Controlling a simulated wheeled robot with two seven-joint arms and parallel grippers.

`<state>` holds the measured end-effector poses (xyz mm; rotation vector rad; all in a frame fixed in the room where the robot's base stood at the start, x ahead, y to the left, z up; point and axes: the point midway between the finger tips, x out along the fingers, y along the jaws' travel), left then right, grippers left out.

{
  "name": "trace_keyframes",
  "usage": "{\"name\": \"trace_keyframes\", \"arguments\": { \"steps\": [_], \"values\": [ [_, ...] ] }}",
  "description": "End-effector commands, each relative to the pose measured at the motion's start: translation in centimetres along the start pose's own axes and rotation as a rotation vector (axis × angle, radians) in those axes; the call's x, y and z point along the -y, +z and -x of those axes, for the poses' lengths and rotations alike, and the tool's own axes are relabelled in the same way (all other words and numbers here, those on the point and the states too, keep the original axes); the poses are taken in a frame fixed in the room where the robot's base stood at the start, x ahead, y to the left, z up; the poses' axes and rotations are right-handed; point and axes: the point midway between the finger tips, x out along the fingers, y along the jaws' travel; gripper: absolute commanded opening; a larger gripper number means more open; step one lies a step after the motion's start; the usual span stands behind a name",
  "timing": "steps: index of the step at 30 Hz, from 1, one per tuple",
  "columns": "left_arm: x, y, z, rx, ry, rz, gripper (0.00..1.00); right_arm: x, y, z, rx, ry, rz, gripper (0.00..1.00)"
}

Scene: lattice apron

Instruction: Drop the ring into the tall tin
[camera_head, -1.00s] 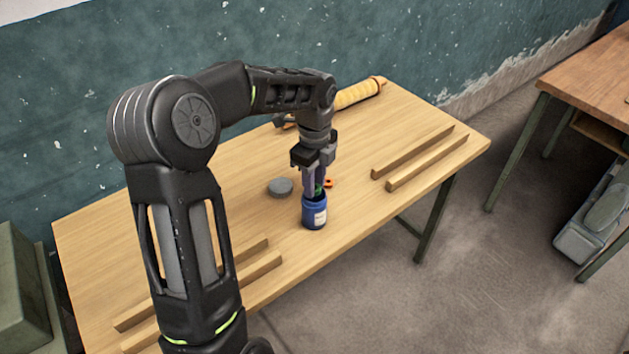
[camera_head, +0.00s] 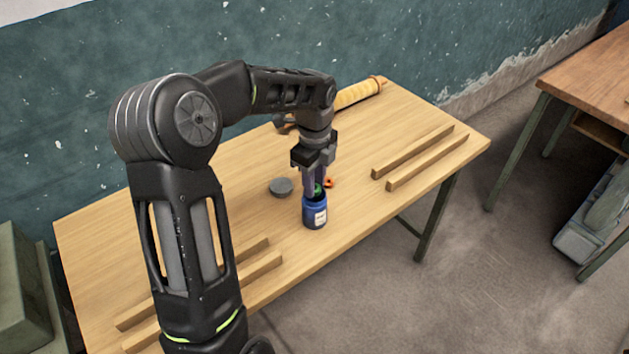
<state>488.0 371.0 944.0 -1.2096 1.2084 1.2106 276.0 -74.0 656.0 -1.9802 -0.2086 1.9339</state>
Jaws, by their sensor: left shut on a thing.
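The tall tin (camera_head: 315,213) is a small blue container with a white label, upright near the table's front edge. My left gripper (camera_head: 315,189) points down right over the tin's mouth, with its fingertips at or just above the rim. It is shut on a small green thing (camera_head: 319,188), which looks like the ring; the fingers hide most of it. I cannot tell whether the ring is partly inside the tin. My right gripper is not in view.
A grey round piece (camera_head: 281,187) lies left of the tin, and a small orange thing (camera_head: 329,183) lies just behind it. Wooden strips (camera_head: 427,162) lie at the right and more (camera_head: 255,262) at the front left. A yellow roll (camera_head: 358,94) lies at the back.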

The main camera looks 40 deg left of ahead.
Motion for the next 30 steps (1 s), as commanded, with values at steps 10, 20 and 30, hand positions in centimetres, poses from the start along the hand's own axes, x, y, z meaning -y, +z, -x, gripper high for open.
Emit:
{"name": "trace_keyframes", "arguments": {
  "steps": [10, 20, 30],
  "values": [
    [0.0, 0.0, 0.0, 0.0, 0.0, 0.0, 0.5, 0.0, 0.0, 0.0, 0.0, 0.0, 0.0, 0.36],
    [0.0, 0.0, 0.0, 0.0, 0.0, 0.0, 0.54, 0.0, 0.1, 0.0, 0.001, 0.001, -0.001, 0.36],
    [0.1, 0.0, 3.9, 0.001, -0.004, 0.0, 0.54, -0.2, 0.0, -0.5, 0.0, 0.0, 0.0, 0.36]
  ]
}}
